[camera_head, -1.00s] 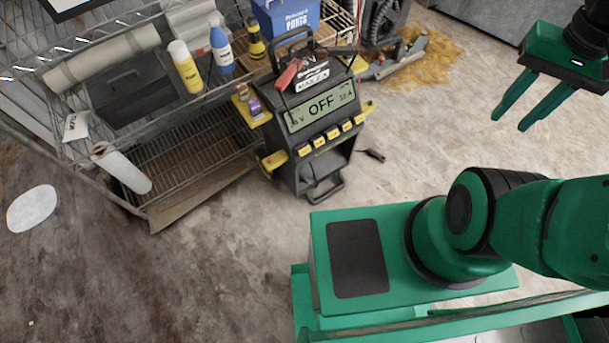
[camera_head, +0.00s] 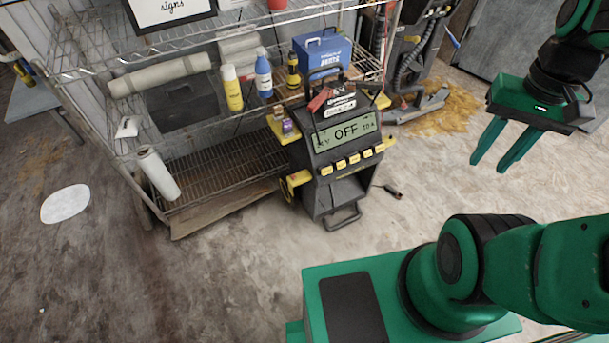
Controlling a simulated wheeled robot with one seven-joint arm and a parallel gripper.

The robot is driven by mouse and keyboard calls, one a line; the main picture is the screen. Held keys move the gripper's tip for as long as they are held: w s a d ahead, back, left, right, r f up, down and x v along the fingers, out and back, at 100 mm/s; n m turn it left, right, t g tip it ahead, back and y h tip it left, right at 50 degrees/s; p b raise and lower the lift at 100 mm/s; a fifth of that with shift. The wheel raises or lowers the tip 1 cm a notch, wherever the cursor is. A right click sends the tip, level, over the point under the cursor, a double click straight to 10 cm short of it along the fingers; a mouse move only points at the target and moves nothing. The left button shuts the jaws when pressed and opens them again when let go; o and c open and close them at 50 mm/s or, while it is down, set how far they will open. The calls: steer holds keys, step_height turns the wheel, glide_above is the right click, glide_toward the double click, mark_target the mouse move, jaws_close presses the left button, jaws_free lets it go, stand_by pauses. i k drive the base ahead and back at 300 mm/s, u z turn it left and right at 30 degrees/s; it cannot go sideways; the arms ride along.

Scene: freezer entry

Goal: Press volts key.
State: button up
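A black battery charger (camera_head: 335,190) stands upright on the floor near the middle of the view, in front of a wire shelf. Its display (camera_head: 346,131) reads OFF in large letters, with smaller text at each side. Below the display runs a row of several yellow keys (camera_head: 354,160); their labels are too small to read, so I cannot tell which one is volts. My gripper (camera_head: 488,168) is at the upper right, pointing down, its two green fingers apart with nothing between them. It is to the right of the charger and clear of it.
The wire shelf (camera_head: 215,172) holds a yellow bottle (camera_head: 231,88), a blue bottle (camera_head: 263,74) and a blue toolbox (camera_head: 322,55). A floor machine (camera_head: 412,107) stands behind right by a yellow-brown spill (camera_head: 446,108). A small dark object (camera_head: 387,190) lies right of the charger. The floor in front is clear.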

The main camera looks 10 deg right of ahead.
mark_target(326, 170)
steer(key=u, duration=0.1)
steer(key=i, duration=1)
